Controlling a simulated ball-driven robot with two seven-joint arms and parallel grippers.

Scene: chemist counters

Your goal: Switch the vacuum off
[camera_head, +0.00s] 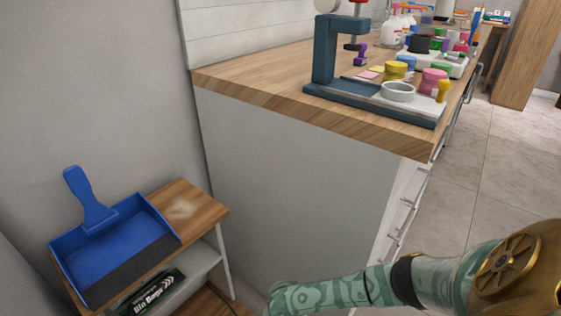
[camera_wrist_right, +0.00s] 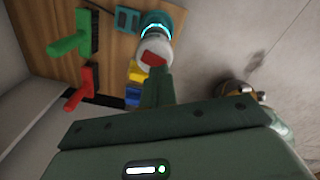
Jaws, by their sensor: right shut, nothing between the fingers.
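A round device, apparently the vacuum (camera_wrist_right: 154,27), shows in the right wrist view against a wooden panel. It has a teal top, a glowing cyan ring and a white body with a dark red patch at its near end. My right gripper (camera_wrist_right: 160,72) is shut and empty, its green fingertips right beside that red patch. I cannot tell whether they touch it. In the head view my right arm crosses the lower right, and its gripper is not visible there. The vacuum is not seen in the head view. My left gripper is in neither view.
In the right wrist view, green (camera_wrist_right: 70,40) and red (camera_wrist_right: 82,85) tools and yellow (camera_wrist_right: 134,71) and blue (camera_wrist_right: 132,95) pieces are near the vacuum. In the head view, a blue dustpan (camera_head: 110,242) lies on a low shelf (camera_head: 195,207) beside the counter (camera_head: 255,83).

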